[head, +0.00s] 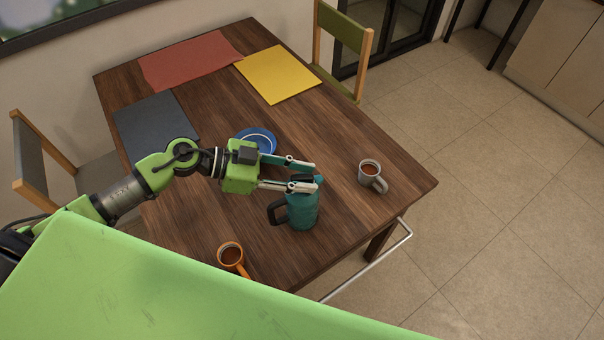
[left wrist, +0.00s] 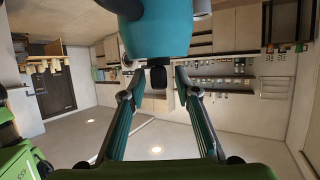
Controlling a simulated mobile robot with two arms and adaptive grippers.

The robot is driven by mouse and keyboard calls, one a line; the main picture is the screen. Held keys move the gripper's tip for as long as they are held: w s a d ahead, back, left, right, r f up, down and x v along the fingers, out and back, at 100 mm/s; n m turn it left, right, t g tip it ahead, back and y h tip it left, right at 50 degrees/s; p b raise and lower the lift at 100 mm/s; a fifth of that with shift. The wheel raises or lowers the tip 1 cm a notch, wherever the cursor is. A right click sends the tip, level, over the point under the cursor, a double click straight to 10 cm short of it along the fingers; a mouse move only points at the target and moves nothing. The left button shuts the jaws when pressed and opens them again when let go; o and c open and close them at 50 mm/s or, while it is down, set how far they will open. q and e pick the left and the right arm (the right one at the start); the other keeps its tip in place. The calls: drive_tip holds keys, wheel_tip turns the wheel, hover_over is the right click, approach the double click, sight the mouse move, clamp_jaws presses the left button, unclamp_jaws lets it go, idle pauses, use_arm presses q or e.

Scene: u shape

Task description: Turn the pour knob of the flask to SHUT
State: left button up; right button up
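The teal flask (head: 302,212) stands upright on the wooden table, its black handle toward the left. My left gripper (head: 316,174) is open at the flask's top, its fingers reaching in from the left. In the left wrist view the flask (left wrist: 158,38) hangs upside down at the top. A small dark knob (left wrist: 158,76) sticks out from it, between the open fingertips of the left gripper (left wrist: 156,80), with a gap on both sides. No SHUT marking or knob setting is readable. My right gripper is not in view.
A grey mug (head: 370,173) stands right of the flask and an orange mug (head: 231,255) at the near edge. A blue saucer (head: 257,136) lies behind my gripper. Red (head: 190,60), yellow (head: 278,74) and dark (head: 153,125) mats lie farther back. Chairs stand around the table.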

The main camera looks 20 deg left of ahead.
use_arm(q)
clamp_jaws()
drive_tip(key=shift+m+g, duration=0.3)
drive_tip(key=m+g+b, duration=0.2)
drive_tip(key=g, duration=0.1)
drive_tip(key=shift+w+f+m+h, duration=0.1)
drive_tip(key=shift+w+m+h, duration=0.05)
drive_tip(key=shift+m+h, duration=0.25)
drive_tip(key=m+g+b, duration=0.2)
drive_tip(key=g, duration=0.1)
drive_tip(key=shift+m, duration=0.3)
drive_tip(key=m+g+b, duration=0.2)
drive_tip(key=m+g+y+b, duration=0.1)
drive_tip(key=m+g+b, duration=0.1)
drive_tip(key=shift+g+y, duration=0.3)
drive_tip(key=shift+g, duration=0.1)
drive_tip(key=shift+m+g+y+b, duration=0.6)
drive_tip(key=shift+m+g+b, duration=0.5)
drive_tip(key=shift+b, duration=0.15)
